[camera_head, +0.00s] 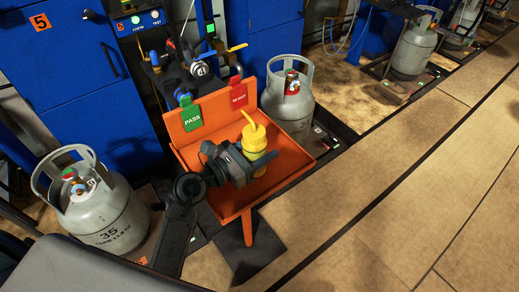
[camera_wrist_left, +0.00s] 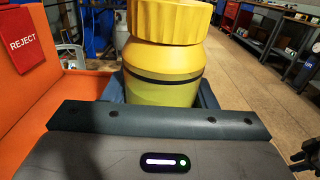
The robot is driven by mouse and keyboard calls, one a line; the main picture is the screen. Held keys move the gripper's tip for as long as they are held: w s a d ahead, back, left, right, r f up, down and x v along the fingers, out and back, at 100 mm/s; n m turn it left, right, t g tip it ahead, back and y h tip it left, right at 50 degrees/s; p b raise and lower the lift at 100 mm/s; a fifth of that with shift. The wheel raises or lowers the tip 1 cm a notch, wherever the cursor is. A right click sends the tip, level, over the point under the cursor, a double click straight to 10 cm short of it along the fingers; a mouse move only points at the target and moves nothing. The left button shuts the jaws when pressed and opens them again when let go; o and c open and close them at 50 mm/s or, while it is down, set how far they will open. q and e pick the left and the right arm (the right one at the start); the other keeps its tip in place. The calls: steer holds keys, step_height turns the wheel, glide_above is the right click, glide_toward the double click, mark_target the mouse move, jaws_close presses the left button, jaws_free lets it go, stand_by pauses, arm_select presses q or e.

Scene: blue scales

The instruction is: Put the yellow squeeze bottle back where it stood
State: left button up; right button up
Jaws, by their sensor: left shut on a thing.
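The yellow squeeze bottle (camera_head: 254,139) is upright over the orange tray (camera_head: 221,199), with its bent nozzle at the top. My left gripper (camera_head: 252,168) comes from the left and is shut around the bottle's body. In the left wrist view the bottle (camera_wrist_left: 163,72) fills the space between the fingers, with its ribbed cap at the top edge. The bottle's base is hidden by my gripper, so I cannot tell whether it touches the tray floor. My right gripper does not show clearly in the head view.
A green PASS tag (camera_head: 191,118) and a red REJECT tag (camera_head: 238,94) hang on the tray's back wall. Grey gas cylinders stand to the left (camera_head: 105,212) and behind right (camera_head: 289,101). Blue cabinets (camera_head: 75,75) are behind. Open floor (camera_head: 400,190) lies to the right.

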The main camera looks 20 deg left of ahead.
arm_select(q)
steer(key=shift+f, duration=0.1)
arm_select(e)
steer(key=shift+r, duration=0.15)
arm_select(q)
steer(key=shift+f, duration=0.15)
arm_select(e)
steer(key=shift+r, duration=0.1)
arm_select(q)
steer(key=o, duration=1.2)
steer(key=shift+c, duration=0.2)
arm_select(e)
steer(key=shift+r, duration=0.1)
arm_select(q)
steer(key=shift+s+a, duration=0.1)
steer(key=shift+s, duration=0.05)
steer(key=shift+v, duration=1.1)
steer(key=b+v, duration=0.1)
steer(key=v, duration=0.7)
steer(key=shift+s+a, duration=0.1)
steer(key=shift+s+a+b, duration=0.35)
steer(key=shift+s+a, duration=0.05)
steer(key=shift+s, duration=0.1)
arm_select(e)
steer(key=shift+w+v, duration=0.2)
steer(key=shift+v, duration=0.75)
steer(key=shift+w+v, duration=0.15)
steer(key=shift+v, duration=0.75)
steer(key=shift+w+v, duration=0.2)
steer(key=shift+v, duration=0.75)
